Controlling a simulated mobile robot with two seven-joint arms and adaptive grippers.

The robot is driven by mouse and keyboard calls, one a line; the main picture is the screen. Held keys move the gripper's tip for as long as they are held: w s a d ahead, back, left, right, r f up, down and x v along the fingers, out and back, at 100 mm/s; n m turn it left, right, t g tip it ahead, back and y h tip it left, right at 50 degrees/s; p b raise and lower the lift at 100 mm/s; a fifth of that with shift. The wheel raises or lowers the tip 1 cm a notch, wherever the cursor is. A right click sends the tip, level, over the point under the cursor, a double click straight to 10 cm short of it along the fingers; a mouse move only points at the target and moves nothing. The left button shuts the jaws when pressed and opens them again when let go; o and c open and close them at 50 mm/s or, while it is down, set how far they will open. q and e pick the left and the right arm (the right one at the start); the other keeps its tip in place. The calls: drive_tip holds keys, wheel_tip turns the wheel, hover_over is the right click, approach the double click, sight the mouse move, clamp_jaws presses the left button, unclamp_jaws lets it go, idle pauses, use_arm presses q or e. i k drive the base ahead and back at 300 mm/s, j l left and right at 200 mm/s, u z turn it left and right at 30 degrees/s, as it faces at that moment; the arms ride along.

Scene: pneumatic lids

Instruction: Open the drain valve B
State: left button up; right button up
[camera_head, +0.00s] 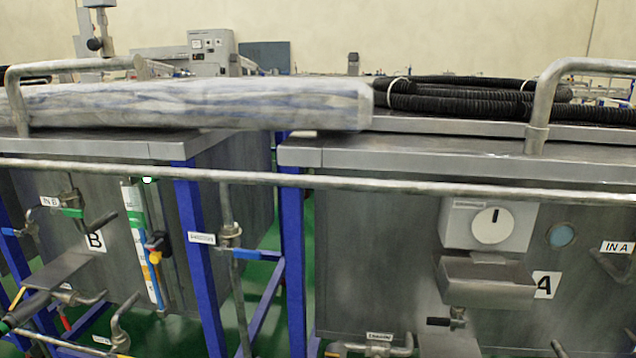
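Tank B (95,210) is the grey metal tank on the left, marked with a black B on a white label (95,241). Pipes and valves are fixed to its front. A bent pipe (122,325) sticks out low on its front, next to a small white label (101,340) too small to read. A red handle (65,322) shows near the bottom left, partly hidden behind other pipes. I cannot tell which fitting is drain valve B. Neither of my grippers shows in this view.
Tank A (390,250) stands on the right, with a dial box (490,222) on its front. A long horizontal rail (330,182) crosses before both tanks. Blue posts (205,270) stand between them, with green floor (262,290) in the gap. Black hoses (460,103) lie on top.

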sight(66, 323)
drive_tip(key=j+u, duration=0.25)
drive_tip(key=j, duration=0.15)
drive_tip(key=i+j+u, duration=0.55)
drive_tip(key=u, duration=0.15)
drive_tip(key=i+j+u, duration=0.4)
drive_tip(key=j+u, duration=0.4)
drive_tip(key=j, duration=0.15)
drive_tip(key=j+u, duration=0.35)
drive_tip(key=j, duration=0.2)
drive_tip(key=k, duration=0.05)
